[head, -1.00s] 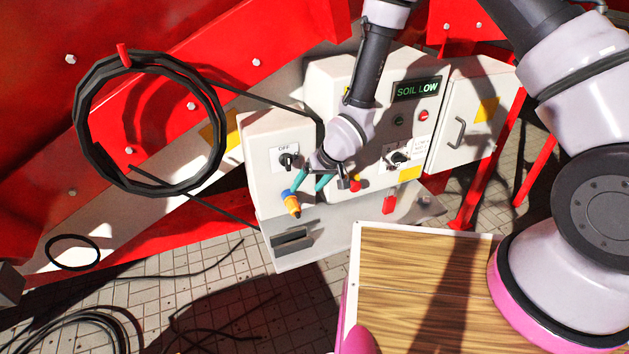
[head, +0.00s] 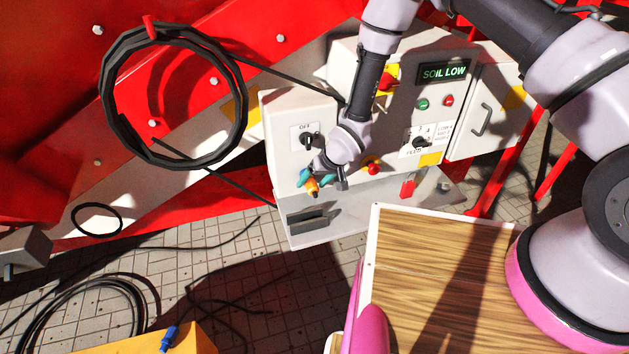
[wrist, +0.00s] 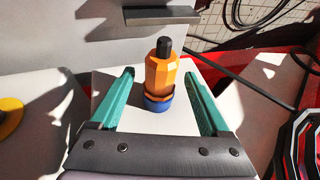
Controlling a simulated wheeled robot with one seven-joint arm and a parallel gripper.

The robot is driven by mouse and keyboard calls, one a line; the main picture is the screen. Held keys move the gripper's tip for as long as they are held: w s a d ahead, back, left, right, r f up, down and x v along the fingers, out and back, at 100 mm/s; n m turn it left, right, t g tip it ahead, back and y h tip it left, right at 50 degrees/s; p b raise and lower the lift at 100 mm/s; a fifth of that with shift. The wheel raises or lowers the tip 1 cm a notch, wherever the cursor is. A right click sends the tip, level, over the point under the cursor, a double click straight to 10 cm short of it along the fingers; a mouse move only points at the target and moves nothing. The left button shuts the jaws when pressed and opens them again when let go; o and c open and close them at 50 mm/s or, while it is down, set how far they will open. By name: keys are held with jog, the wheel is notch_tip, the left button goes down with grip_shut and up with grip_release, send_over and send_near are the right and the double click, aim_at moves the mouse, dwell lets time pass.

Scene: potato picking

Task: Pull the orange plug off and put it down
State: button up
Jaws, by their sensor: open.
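The orange plug (wrist: 162,75) has a black tip and sits in a blue socket (wrist: 157,106) on the light grey control box (head: 291,110). In the head view the plug (head: 313,187) shows low on the box front, below the OFF switch. My gripper (wrist: 159,76) is open, with one teal finger on each side of the plug. Gaps show between the fingers and the plug in the wrist view. In the head view my gripper (head: 317,178) partly covers the socket.
A grey metal ledge (head: 345,213) juts out below the box. A red button (head: 373,166) is right of my gripper. A wood-topped surface (head: 430,270) stands in front at right. A black cable coil (head: 107,125) hangs at left. A blue connector (head: 168,338) lies on a yellow box (head: 190,332).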

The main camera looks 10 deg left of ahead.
aim_at(316, 194)
grip_shut()
jog(key=shift+s+d, duration=0.6)
jog(key=shift+s, duration=0.35)
jog(key=shift+s+d, duration=0.55)
jog(key=shift+s, duration=0.35)
jog(key=shift+s+d, duration=0.4)
jog(key=shift+s, duration=0.25)
jog(key=shift+s+d, duration=0.35)
jog(key=shift+s, duration=0.3)
jog(key=shift+s+d, duration=0.4)
jog(key=shift+s, duration=0.25)
jog(key=shift+s+d, duration=0.4)
jog(key=shift+s, duration=0.25)
jog(key=shift+s+d, duration=0.1)
jog(key=shift+s+d, duration=0.35)
jog(key=shift+s, duration=0.25)
jog(key=shift+s+d, duration=0.35)
jog(key=shift+s, duration=0.2)
